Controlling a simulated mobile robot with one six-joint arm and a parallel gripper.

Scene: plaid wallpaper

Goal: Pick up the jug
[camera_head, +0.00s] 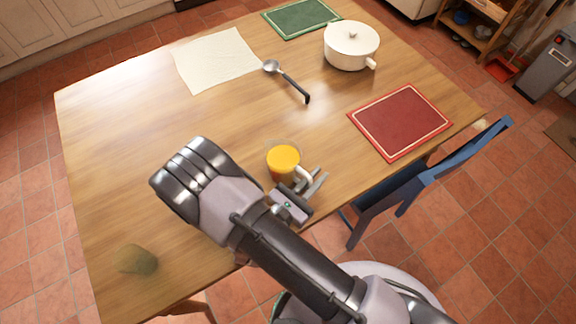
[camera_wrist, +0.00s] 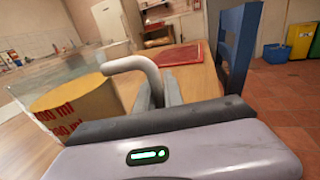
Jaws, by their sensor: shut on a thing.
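The jug (camera_head: 283,161) is a clear measuring jug with yellow-orange contents and a pale handle. It stands near the front edge of the wooden table in the head view; I cannot tell whether its base touches the tabletop. In the wrist view the jug (camera_wrist: 68,105) is at the left, with red measuring marks on its side and its handle curving to the right. My gripper (camera_head: 312,184) is at the jug's right side, shut on the handle. In the wrist view the fingers (camera_wrist: 158,92) meet at the handle's lower part.
A red placemat (camera_head: 400,121), a ladle (camera_head: 288,82), a white pot (camera_head: 350,46), a pale cloth (camera_head: 216,60) and a green mat (camera_head: 301,17) lie on the table (camera_head: 110,120). A blue chair (camera_head: 430,175) stands close at the right. A greenish object (camera_head: 138,260) is at front left.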

